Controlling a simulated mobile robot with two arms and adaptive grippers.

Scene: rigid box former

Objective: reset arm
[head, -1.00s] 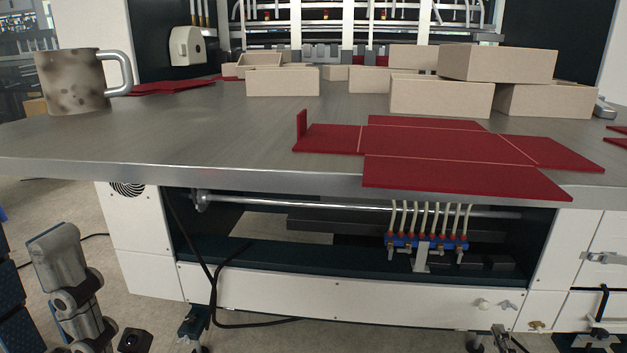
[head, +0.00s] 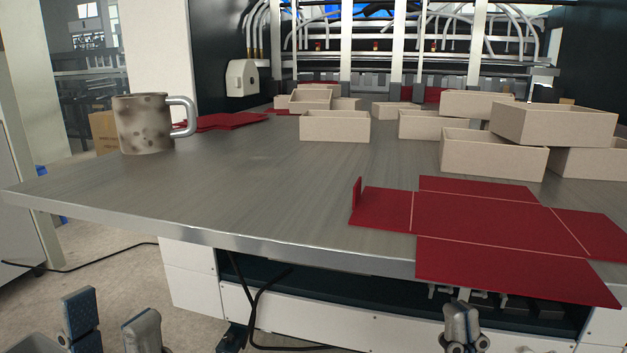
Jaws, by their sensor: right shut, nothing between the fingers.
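My right arm shows at the bottom edge, right of centre, in front of and below the table edge. My right gripper (head: 463,330) is shut and empty there, largely cut off by the frame, and its fingers are hard to make out. Neither arm touches anything on the table.
The metal table (head: 270,190) has a clear left and middle. A flat red box blank (head: 470,222) overhangs its front edge. A spotted mug (head: 143,125) stands at left, red sheets (head: 225,121) behind it. Several beige boxes (head: 335,127) sit at the back and right, some stacked.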

